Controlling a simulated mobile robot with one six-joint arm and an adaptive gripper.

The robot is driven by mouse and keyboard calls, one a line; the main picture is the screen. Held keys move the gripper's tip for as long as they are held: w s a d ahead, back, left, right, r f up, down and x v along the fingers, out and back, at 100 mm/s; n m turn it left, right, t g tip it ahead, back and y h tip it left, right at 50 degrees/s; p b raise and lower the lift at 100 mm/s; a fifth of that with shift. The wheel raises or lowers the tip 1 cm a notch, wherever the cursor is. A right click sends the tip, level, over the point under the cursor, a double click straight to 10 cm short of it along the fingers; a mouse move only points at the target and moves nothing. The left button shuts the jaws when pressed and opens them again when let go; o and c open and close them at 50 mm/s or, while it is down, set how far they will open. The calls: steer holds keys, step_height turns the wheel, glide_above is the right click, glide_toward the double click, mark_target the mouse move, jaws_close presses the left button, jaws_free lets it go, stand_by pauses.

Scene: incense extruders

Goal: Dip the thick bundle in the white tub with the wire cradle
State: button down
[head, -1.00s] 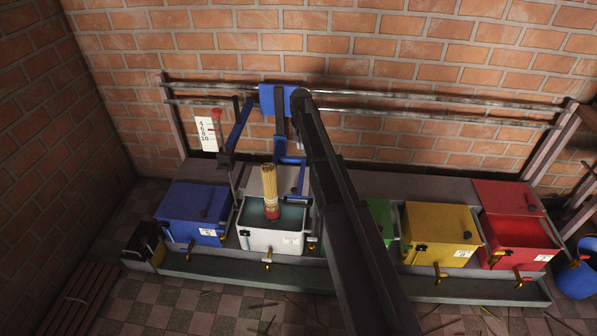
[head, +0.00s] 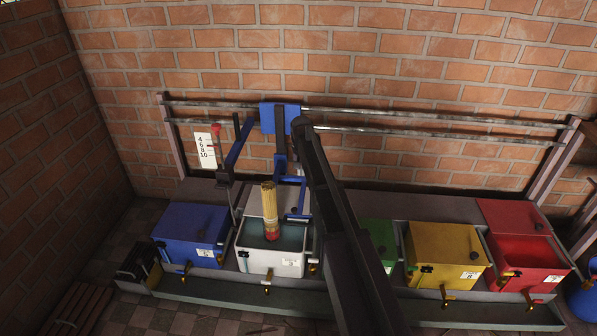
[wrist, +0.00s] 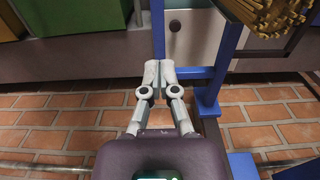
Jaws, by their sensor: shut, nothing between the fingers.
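The thick bundle (head: 269,205) of tan sticks with a red lower end stands almost upright over the white tub (head: 272,263). Its red end is at the tub's opening, over dark liquid; I cannot tell whether it touches the liquid. A blue frame (head: 298,198) hangs beside the bundle from the blue carriage (head: 281,117) on the rails. No wire cradle can be made out clearly. In the wrist view, my gripper (wrist: 160,68) is shut and empty, close to the blue frame (wrist: 206,75); contact is unclear. The bundle (wrist: 280,18) shows at the upper right.
A blue tub (head: 190,235) stands left of the white one. Green (head: 378,245), yellow (head: 443,258) and red (head: 527,257) tubs stand right. A red-topped lever (head: 217,145) stands beside a numbered scale (head: 205,151). My arm hides part of the bench.

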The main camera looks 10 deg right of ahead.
mark_target(301, 196)
steer(key=shift+f+b, duration=4.65)
steer(key=shift+f, duration=0.35)
step_height(301, 196, down, 8)
steer(key=b, duration=0.8)
steer(key=shift+r, duration=0.15)
steer(key=shift+r, duration=0.15)
steer(key=shift+s+r+p, duration=0.1)
steer(key=shift+r+p, duration=0.05)
steer(key=shift+p, duration=0.3)
step_height(301, 196, up, 13)
steer(key=p, duration=1.3)
steer(key=shift+r, duration=0.2)
